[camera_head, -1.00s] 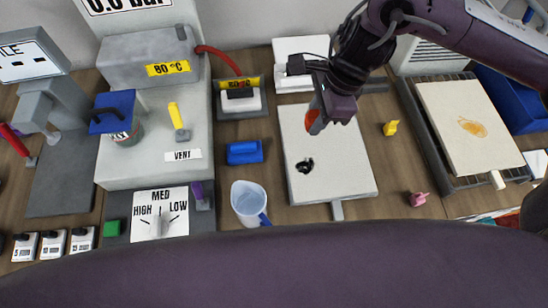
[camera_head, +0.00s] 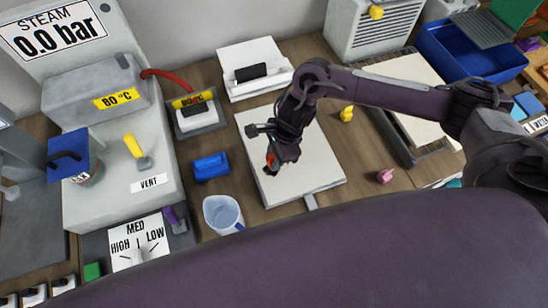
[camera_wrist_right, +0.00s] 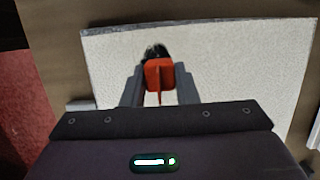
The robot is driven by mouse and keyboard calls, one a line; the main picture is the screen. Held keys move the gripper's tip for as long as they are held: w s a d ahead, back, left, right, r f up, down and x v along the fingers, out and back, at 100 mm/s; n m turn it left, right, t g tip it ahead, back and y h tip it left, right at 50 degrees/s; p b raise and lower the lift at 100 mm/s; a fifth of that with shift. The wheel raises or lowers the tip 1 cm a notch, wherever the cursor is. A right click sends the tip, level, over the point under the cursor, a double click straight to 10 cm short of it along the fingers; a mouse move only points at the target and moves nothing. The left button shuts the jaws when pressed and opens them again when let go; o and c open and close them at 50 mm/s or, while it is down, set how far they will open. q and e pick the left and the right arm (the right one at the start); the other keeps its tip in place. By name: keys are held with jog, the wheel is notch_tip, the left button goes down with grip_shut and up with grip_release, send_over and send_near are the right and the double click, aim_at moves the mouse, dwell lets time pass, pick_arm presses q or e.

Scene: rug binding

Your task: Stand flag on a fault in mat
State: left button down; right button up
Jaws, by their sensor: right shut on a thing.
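The pale mat (camera_head: 308,169) lies flat on the wooden bench in the middle of the head view; it fills much of the right wrist view (camera_wrist_right: 230,62). My right gripper (camera_head: 272,165) is low over the mat's left part and is shut on a small red-orange flag (camera_wrist_right: 159,75). In the wrist view the flag sits between the two grey fingers (camera_wrist_right: 159,92). I cannot tell whether the flag touches the mat. My left gripper is out of view.
A white block with a black handle (camera_head: 254,68) stands behind the mat. A blue block (camera_head: 211,166) and a jug (camera_head: 223,213) are to the left. Yellow (camera_head: 346,114) and pink (camera_head: 385,176) pieces lie to the right, before another pale mat (camera_head: 402,78) on a rack.

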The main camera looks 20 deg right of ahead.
notch_tip(320, 180, down, 2)
jog(key=shift+f, duration=0.1)
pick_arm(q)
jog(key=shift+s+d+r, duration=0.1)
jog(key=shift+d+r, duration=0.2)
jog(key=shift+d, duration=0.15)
pick_arm(e)
jog(key=shift+f, duration=0.1)
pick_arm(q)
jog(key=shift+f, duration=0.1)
pick_arm(e)
jog(key=shift+f, duration=0.1)
jog(key=shift+f, duration=0.1)
jog(key=o, duration=1)
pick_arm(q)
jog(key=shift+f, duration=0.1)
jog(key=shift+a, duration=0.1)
